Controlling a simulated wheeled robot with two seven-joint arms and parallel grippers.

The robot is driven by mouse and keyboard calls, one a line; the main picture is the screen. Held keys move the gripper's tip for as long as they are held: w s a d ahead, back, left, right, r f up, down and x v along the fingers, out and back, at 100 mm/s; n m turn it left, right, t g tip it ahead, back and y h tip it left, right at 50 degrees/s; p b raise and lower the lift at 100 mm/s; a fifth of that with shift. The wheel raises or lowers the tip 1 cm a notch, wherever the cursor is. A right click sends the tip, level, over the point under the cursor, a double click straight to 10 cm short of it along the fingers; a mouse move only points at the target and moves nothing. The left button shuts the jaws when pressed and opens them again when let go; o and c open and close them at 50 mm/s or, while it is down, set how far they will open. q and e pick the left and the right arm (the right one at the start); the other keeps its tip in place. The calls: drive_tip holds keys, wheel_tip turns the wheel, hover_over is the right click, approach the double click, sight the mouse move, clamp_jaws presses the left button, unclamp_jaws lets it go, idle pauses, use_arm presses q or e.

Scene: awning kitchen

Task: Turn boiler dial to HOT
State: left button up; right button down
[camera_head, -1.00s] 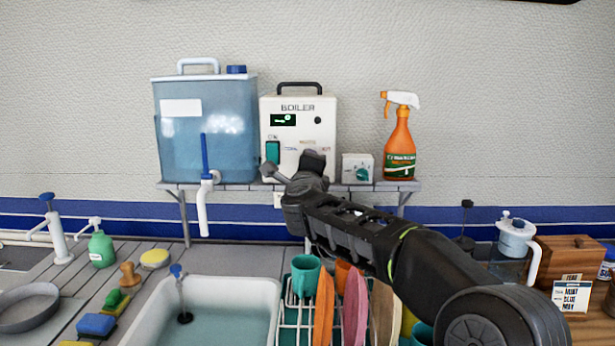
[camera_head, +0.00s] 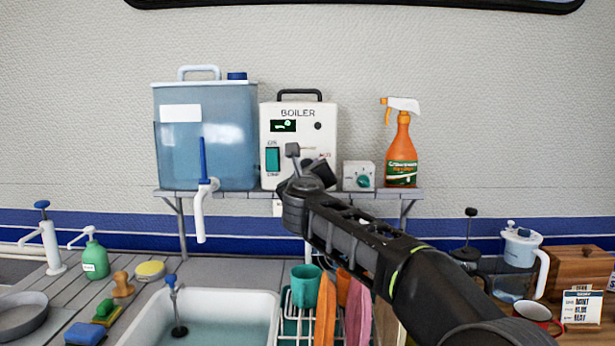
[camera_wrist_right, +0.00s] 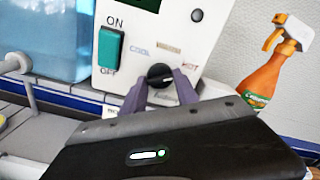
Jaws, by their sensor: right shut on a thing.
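The white boiler (camera_head: 298,133) stands on a shelf, its panel facing me. Its round black dial (camera_wrist_right: 160,75) shows in the wrist view, between COOL on the left and a red HOT on the right. A pale mark on the dial seems to point rightwards, but is small. My right gripper (camera_head: 307,162) is at the boiler's lower front and hides the dial in the head view. In the wrist view, its purple fingers (camera_wrist_right: 160,86) are shut on the dial from both sides. The ON/OFF switch (camera_wrist_right: 111,49) is green. My left gripper is out of view.
A blue water tank (camera_head: 206,135) stands left of the boiler. A small white box with a green knob (camera_head: 360,176) and an orange spray bottle (camera_head: 402,150) stand to the right. Below are a sink (camera_head: 232,300) and a dish rack (camera_head: 293,325).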

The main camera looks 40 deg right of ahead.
idle(0.4)
drive_tip(key=c, duration=0.9)
unclamp_jaws()
drive_tip(key=b+v, duration=0.1)
drive_tip(key=v, duration=0.6)
drive_tip(key=shift+s+a, duration=0.25)
drive_tip(key=shift+s, duration=0.05)
drive_tip(key=shift+r, duration=0.1)
